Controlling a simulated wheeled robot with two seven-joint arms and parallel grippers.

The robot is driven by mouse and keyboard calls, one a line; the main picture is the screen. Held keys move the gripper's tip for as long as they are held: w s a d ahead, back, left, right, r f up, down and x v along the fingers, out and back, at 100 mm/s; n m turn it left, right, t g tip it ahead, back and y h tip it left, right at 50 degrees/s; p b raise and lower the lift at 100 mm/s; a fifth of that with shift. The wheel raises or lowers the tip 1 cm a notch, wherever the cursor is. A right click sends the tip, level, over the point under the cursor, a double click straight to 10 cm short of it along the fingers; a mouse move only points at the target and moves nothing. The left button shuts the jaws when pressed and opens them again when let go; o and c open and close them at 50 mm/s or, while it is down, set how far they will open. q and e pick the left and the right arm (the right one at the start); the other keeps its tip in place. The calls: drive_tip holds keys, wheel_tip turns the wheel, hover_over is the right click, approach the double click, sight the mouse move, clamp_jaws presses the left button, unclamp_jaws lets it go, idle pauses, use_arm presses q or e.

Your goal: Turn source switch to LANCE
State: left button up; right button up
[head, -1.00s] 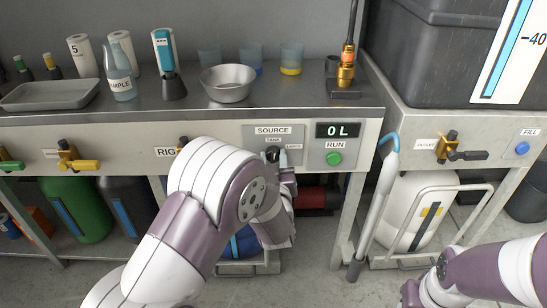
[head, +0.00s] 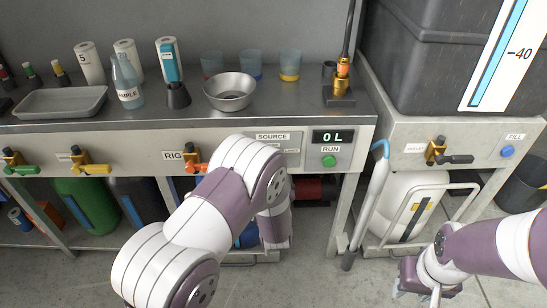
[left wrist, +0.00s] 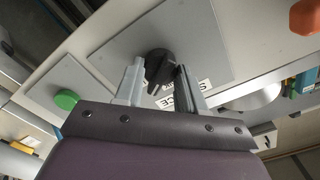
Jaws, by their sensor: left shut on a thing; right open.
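The source switch (left wrist: 158,66) is a black knob on a grey plate, seen in the left wrist view. My left gripper (left wrist: 160,68) is shut on it, with one finger on each side. Printed labels, seen upside down and partly covered, lie near the fingers. In the head view the SOURCE plate (head: 293,137) shows on the bench front, but my left forearm hides the knob and gripper. Which label the knob points to cannot be told. My right gripper (head: 422,284) is open and empty at the lower right, low above the floor.
Right of the plate are the green RUN button (head: 329,161) and a display (head: 333,136) reading 0 L. An orange-handled valve (head: 195,168) is to the left. A grey-blue lance (head: 366,205) leans by the bench's right end. The bench top holds a metal bowl (head: 230,90).

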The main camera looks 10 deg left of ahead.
use_arm(q)
drive_tip(key=shift+m+p, duration=0.7)
drive_tip(key=shift+m, duration=0.5)
drive_tip(key=shift+f, duration=0.15)
drive_tip(key=o, duration=1.1)
drive_tip(key=shift+c, duration=0.2)
drive_tip(key=shift+d, duration=0.1)
drive_tip(key=p+v, duration=0.3)
drive_tip(key=v, duration=0.9)
drive_tip(key=shift+s, duration=0.35)
